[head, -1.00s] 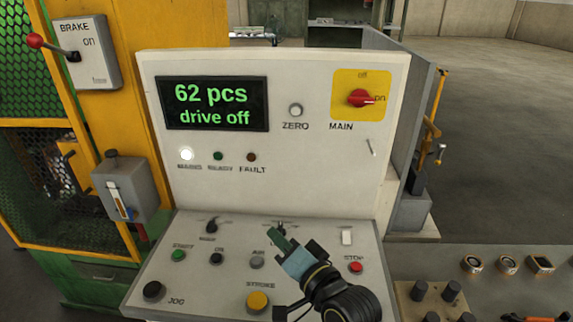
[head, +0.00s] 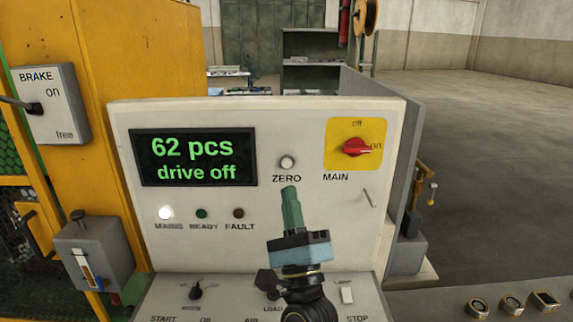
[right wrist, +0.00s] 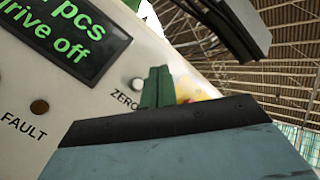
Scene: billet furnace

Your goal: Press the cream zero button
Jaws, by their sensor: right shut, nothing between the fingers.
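The cream zero button (head: 287,162) is a small round button on the upright panel, above the ZERO label and right of the display (head: 193,157). It also shows in the right wrist view (right wrist: 137,85), just left of the fingertips. The display reads "62 pcs" and "drive off". My right gripper (head: 289,192) is shut and empty, its green fingers pointing up just below the button. In the right wrist view the shut fingers (right wrist: 158,86) stand beside the button; I cannot tell the gap to the panel. My left gripper is not in view.
The red MAIN switch (head: 355,148) on its yellow plate is right of the button. MAINS (head: 166,213), READY and FAULT lamps are at lower left; the MAINS lamp is lit. A sloped desk (head: 225,292) with several controls lies below.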

